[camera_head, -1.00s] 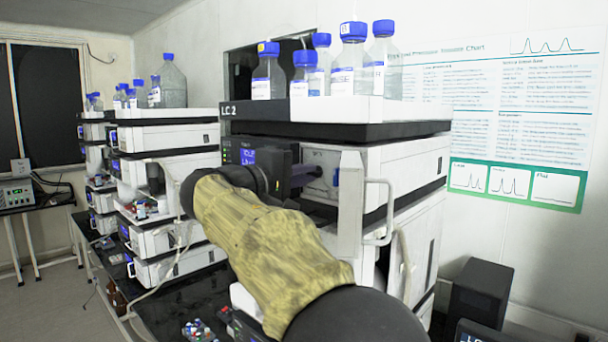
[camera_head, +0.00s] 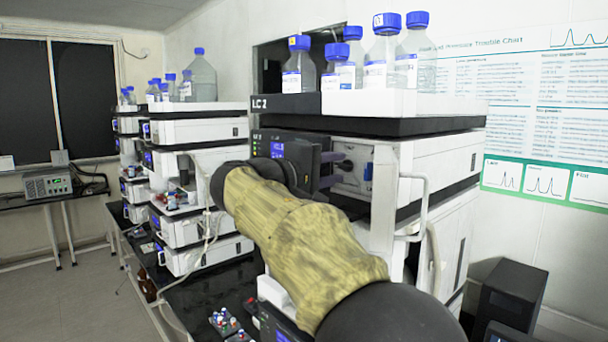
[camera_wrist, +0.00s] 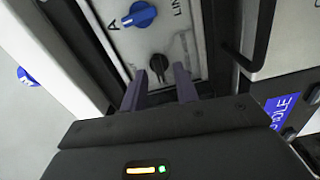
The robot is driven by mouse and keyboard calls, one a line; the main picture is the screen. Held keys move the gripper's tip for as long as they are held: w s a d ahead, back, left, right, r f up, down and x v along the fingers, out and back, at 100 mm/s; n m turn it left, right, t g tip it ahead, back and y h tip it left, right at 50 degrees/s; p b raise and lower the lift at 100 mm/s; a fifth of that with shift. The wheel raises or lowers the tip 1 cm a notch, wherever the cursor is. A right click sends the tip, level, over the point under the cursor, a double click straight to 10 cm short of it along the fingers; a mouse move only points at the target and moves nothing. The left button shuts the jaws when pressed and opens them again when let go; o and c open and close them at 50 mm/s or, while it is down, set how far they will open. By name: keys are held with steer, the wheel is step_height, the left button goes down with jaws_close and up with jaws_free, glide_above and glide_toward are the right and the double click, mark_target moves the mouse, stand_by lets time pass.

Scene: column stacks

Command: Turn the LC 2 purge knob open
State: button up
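The LC 2 stack (camera_head: 285,104) stands in the middle of the head view, with a light panel behind my gripper (camera_head: 326,169). On this panel are a black knob (camera_head: 345,165) and a blue knob (camera_head: 369,171). In the wrist view, my gripper (camera_wrist: 160,71) is open, its two dark fingers apart. The black knob (camera_wrist: 159,64) appears in the gap at the fingertips; I cannot tell whether they touch it. The blue knob (camera_wrist: 139,14) lies beyond, beside the letters "A" and "LIN". No purge label is readable.
A white handle (camera_head: 424,205) sticks out right of the panel. Capped bottles (camera_head: 388,45) stand on top of the LC 2 stack. A second stack (camera_head: 205,131) is at the left. Small vials (camera_head: 225,322) are on the dark bench below my arm.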

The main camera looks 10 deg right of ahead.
steer(key=b+v, duration=0.3)
steer(key=v, duration=1.4)
steer(key=shift+b, duration=0.4)
steer(key=w+d+f+n+g+y, duration=0.1)
steer(key=d+f+y, duration=0.2)
steer(key=f, duration=0.6)
steer(key=w+d+f+n+g+y, duration=0.2)
steer(key=d+f, duration=0.1)
steer(key=f, duration=0.7)
steer(key=w+d+f+n+g+y, duration=0.1)
steer(key=d+f+y, duration=0.25)
steer(key=f, duration=0.55)
steer(key=s+d+f+m+g+y, duration=0.1)
steer(key=s+f+m+y, duration=0.1)
steer(key=s+f, duration=0.4)
steer(key=s+d+f+m+g+y, duration=0.1)
steer(key=s+f+m, duration=0.3)
steer(key=f, duration=0.4)
steer(key=s+d+f+m+g+y, duration=0.1)
steer(key=s+d+f+m+y, duration=0.2)
steer(key=s+f, duration=0.4)
steer(key=shift+s+d+f+m, duration=0.2)
steer(key=shift+s+f+m, duration=0.2)
steer(key=shift+f, duration=0.15)
steer(key=shift+y, duration=0.25)
steer(key=shift+c, duration=0.4)
